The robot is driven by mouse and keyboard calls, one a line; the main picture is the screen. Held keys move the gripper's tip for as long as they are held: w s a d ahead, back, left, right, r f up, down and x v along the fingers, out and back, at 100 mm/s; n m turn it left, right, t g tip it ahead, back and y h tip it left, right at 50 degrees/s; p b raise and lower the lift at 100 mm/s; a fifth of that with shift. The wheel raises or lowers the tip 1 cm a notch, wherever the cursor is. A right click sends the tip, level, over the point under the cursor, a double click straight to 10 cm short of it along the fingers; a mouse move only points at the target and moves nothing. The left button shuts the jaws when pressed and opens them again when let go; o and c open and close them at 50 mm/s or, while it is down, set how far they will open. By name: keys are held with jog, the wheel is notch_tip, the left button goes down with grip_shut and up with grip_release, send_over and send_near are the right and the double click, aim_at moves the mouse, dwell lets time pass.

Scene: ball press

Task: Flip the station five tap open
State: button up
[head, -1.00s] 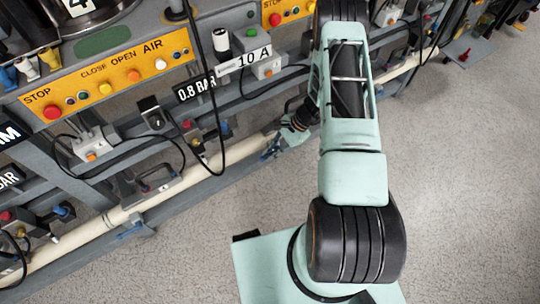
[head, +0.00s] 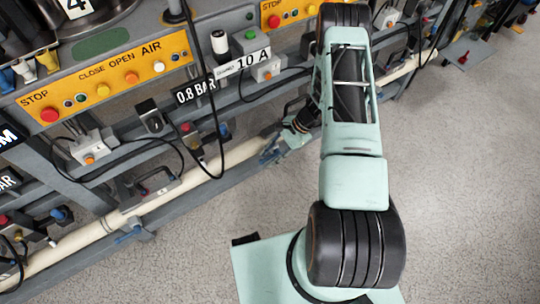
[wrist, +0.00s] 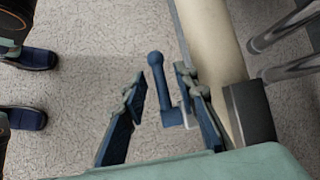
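In the wrist view a blue tap lever (wrist: 157,75) with a rounded knob end stands beside the cream pipe (wrist: 212,45). My gripper (wrist: 161,80) is open, with one finger on each side of the lever. The right finger is close to the lever; I cannot tell whether it touches. A gap shows between the left finger and the lever. In the head view my gripper (head: 276,150) is low at the cream pipe (head: 210,168), and the tap there cannot be told apart from the fingers. No station five label is readable.
Another blue tap (head: 130,233) sits on the pipe farther left. An orange panel (head: 110,80) with buttons, a "10 A" box (head: 262,62) and hanging black cables are above the pipe. Grey metal bars (wrist: 290,35) lie right of the pipe. The floor (head: 460,170) at right is clear.

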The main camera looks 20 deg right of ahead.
jog(key=v, duration=1.2)
